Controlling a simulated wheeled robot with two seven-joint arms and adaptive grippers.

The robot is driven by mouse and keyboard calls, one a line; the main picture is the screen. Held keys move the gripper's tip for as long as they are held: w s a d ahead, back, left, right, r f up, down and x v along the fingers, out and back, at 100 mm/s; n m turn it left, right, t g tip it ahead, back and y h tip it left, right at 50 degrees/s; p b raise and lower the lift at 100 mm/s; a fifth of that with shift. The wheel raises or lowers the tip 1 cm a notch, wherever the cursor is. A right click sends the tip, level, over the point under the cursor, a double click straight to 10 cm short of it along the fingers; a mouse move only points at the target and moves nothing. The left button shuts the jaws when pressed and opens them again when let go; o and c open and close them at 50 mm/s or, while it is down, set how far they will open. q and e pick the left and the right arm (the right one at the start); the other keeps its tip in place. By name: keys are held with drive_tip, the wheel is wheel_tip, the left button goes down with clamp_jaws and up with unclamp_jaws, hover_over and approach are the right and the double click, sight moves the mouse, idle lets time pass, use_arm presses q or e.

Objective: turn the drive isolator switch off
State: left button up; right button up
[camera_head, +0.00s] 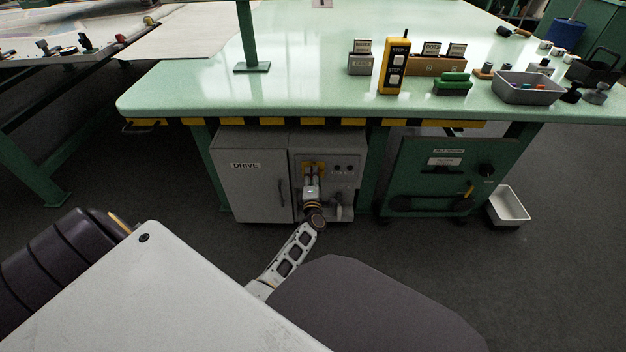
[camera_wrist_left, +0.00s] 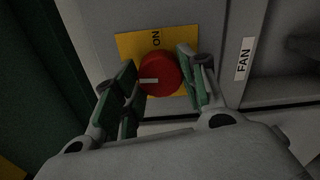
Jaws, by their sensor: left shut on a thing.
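The drive isolator switch is a red round knob (camera_wrist_left: 162,76) on a yellow plate (camera_wrist_left: 128,43) in the left wrist view. The word ON is printed beside it, above it in that picture. A pale mark on the knob points to the picture's left, not at ON. My left gripper (camera_wrist_left: 158,84) is shut on the knob, one green-padded finger on each side. In the head view my left gripper (camera_head: 311,178) reaches the grey drive cabinet (camera_head: 246,180) at its yellow plate (camera_head: 322,165), and hides the knob. My right gripper is not in view.
A green table (camera_head: 300,85) with a striped front edge overhangs the cabinet. A green panelled unit (camera_head: 445,170) stands to its right, with a white bin (camera_head: 508,206) on the floor. A FAN label (camera_wrist_left: 244,58) is beside the plate. Floor in front is clear.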

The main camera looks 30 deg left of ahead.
use_arm(q)
drive_tip(key=shift+f+n, duration=0.1)
drive_tip(key=shift+n, duration=0.4)
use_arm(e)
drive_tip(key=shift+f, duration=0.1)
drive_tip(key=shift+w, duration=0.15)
use_arm(q)
drive_tip(key=o, duration=1)
drive_tip(key=shift+o, duration=0.2)
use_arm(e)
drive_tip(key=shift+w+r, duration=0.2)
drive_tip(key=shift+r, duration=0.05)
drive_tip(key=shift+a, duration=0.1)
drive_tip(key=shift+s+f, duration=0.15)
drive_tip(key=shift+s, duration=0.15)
use_arm(q)
drive_tip(key=shift+m, duration=0.5)
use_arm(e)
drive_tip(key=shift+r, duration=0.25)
